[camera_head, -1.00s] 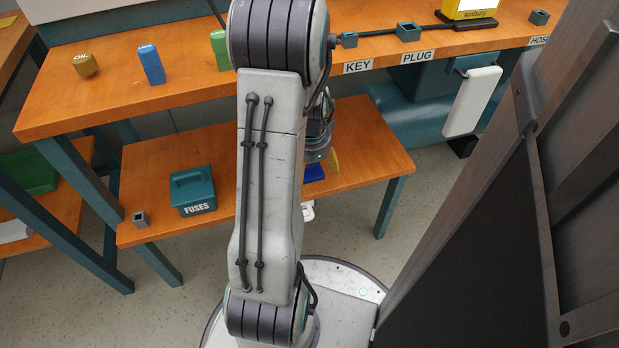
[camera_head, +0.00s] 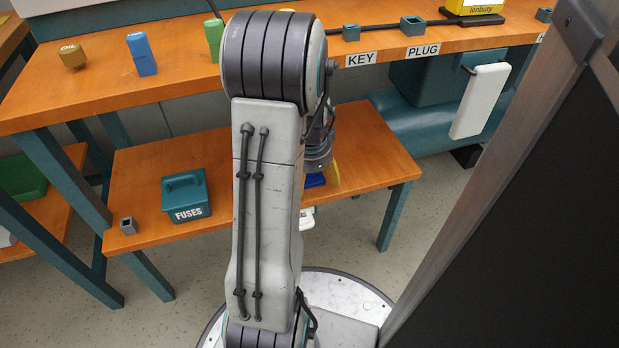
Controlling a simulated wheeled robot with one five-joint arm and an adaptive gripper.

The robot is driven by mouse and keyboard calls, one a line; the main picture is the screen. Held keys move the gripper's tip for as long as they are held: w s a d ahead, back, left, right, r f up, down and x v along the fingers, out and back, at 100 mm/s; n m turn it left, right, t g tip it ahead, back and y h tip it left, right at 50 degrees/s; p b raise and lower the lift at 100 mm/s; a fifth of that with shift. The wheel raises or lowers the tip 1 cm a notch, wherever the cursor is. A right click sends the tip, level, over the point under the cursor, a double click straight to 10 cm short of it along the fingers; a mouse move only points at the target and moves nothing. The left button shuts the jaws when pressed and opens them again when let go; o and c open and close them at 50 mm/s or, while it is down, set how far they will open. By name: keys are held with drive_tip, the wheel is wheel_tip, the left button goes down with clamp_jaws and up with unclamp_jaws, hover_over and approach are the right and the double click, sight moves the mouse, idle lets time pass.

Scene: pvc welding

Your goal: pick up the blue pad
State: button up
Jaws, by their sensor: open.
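A blue piece that looks like the blue pad (camera_head: 315,180) lies on the lower orange table (camera_head: 370,150), to the right of my arm. Only a small part of it shows; my arm hides the rest. My gripper (camera_head: 318,158) hangs from the arm's far end, just above the blue piece in the picture. Its dark round wrist shows, but its fingertips are mostly hidden. It is open, and I see nothing held. I cannot tell whether it touches the pad.
A yellow piece (camera_head: 334,174) is right beside the blue one. A teal FUSES box (camera_head: 186,195) and a small grey square socket (camera_head: 128,226) stand left on the lower table. The upper bench (camera_head: 110,90) overhangs behind. A dark panel (camera_head: 520,220) fills the right side.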

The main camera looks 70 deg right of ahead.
drive_tip(key=shift+c, duration=0.4)
drive_tip(key=c, duration=1.2)
drive_tip(key=shift+r, duration=0.1)
drive_tip(key=shift+r+p, duration=0.2)
drive_tip(key=shift+p, duration=0.1)
clamp_jaws()
drive_tip(key=shift+r, duration=0.25)
